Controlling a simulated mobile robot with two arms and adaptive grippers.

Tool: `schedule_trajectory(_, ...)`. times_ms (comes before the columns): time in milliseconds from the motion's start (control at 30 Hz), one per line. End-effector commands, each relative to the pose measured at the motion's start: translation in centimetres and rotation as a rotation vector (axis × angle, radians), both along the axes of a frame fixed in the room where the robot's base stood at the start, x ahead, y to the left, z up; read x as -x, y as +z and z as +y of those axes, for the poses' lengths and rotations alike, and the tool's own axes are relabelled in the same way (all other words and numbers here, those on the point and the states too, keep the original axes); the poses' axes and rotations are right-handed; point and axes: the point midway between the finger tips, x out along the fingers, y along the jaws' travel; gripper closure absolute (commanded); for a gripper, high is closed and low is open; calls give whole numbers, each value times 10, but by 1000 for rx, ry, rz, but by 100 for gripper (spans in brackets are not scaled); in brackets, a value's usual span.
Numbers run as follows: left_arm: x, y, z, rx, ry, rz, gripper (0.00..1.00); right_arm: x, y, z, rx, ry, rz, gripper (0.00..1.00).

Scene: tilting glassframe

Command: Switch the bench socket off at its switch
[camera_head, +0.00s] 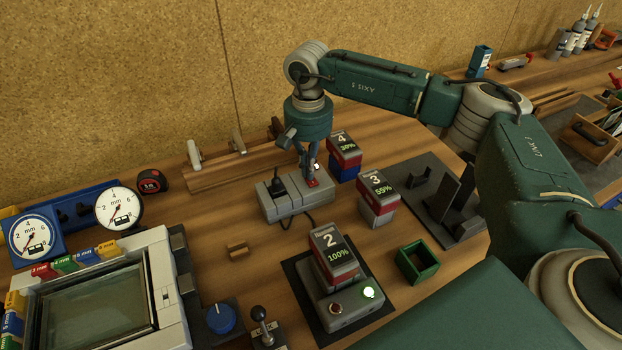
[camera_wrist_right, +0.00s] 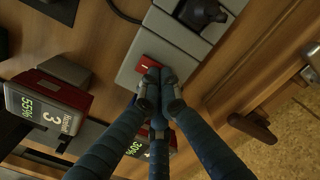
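The bench socket (camera_head: 284,208) is a light grey block on the wooden bench, with a black plug (camera_head: 277,187) in it. Its red switch (camera_head: 313,183) is at the right end of the block. In the wrist view the socket (camera_wrist_right: 188,38) shows at the top, with the red switch (camera_wrist_right: 152,68) just beyond my fingertips. My right gripper (camera_head: 309,176) points down over the switch end. In the wrist view its fingertips (camera_wrist_right: 160,88) are together, with nothing seen held, at the edge of the switch. I cannot tell whether they touch it. My left gripper is not in view.
Red-and-grey blocks labelled 4 (camera_head: 343,146), 3 (camera_head: 377,186) and 2 (camera_head: 330,248) stand right and front of the socket. A wooden rail (camera_head: 235,165) lies behind it. A green open box (camera_head: 417,262) stands at front right.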

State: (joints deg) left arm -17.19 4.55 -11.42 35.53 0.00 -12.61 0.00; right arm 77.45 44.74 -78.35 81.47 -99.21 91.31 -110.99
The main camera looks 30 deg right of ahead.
Motion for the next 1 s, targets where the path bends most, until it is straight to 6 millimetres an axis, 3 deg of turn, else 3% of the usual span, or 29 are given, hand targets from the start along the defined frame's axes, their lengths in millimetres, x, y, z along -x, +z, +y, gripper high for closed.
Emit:
schedule_trajectory(367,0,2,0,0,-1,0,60,1,1,0,0,1,5,100)
schedule_trajectory(1000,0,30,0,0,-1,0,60,1,54,0,0,0,1,100)
